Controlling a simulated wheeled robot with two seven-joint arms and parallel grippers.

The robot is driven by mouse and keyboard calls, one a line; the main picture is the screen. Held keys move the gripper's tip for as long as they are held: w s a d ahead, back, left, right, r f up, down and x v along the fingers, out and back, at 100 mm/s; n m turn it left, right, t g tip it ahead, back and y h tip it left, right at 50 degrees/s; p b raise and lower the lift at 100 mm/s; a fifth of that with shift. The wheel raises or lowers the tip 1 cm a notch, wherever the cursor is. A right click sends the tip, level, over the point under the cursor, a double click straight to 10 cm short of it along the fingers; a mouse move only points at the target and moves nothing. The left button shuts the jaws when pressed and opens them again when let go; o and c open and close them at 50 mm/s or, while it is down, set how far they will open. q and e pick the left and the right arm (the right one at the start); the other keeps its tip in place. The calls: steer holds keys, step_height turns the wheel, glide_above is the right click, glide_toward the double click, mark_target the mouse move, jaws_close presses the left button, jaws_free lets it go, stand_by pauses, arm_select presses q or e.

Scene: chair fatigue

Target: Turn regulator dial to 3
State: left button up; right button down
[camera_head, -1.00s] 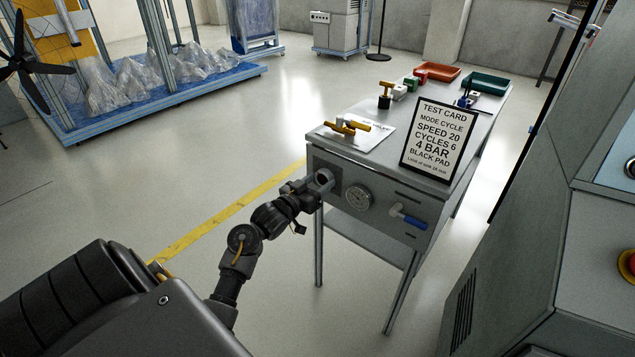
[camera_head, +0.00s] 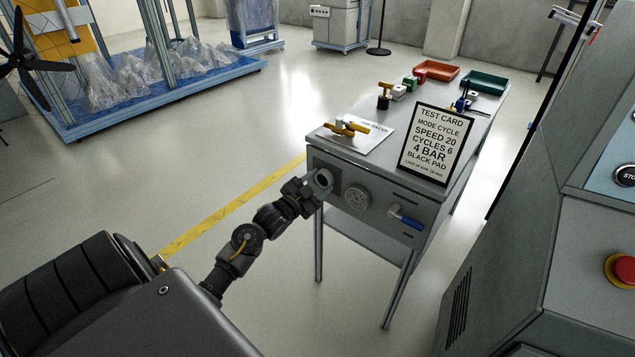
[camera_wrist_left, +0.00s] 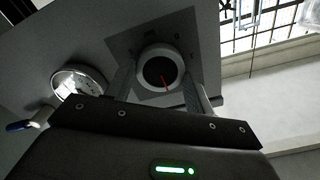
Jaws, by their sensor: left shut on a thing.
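The regulator dial (camera_wrist_left: 160,72) is a round knob with a pale rim, a dark face and a red pointer line, on a grey plate on the bench front. In the wrist view its red line points down and slightly right. My left gripper (camera_head: 314,188) is at the dial, its two fingers on either side of the rim, shut on it. It also shows in the left wrist view (camera_wrist_left: 167,88). In the head view the dial (camera_head: 324,178) is partly hidden by the gripper. My right gripper is not in view.
Right of the dial are a round gauge (camera_head: 356,198) and a blue-handled valve (camera_head: 408,218). A test card (camera_head: 436,145) stands on the bench top (camera_head: 375,118), reading 4 BAR. A grey machine with a red button (camera_head: 625,270) is close on the right.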

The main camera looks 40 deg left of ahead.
arm_select(q)
steer(key=shift+m, duration=0.3)
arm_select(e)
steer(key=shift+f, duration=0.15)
arm_select(q)
steer(key=o, duration=1)
steer(key=shift+c, duration=0.2)
steer(key=shift+s, duration=0.1)
steer(key=shift+s, duration=0.3)
steer(key=s+p, duration=0.1)
steer(key=s, duration=0.9)
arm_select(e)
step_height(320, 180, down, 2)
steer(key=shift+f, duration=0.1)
arm_select(q)
steer(key=shift+d, duration=0.1)
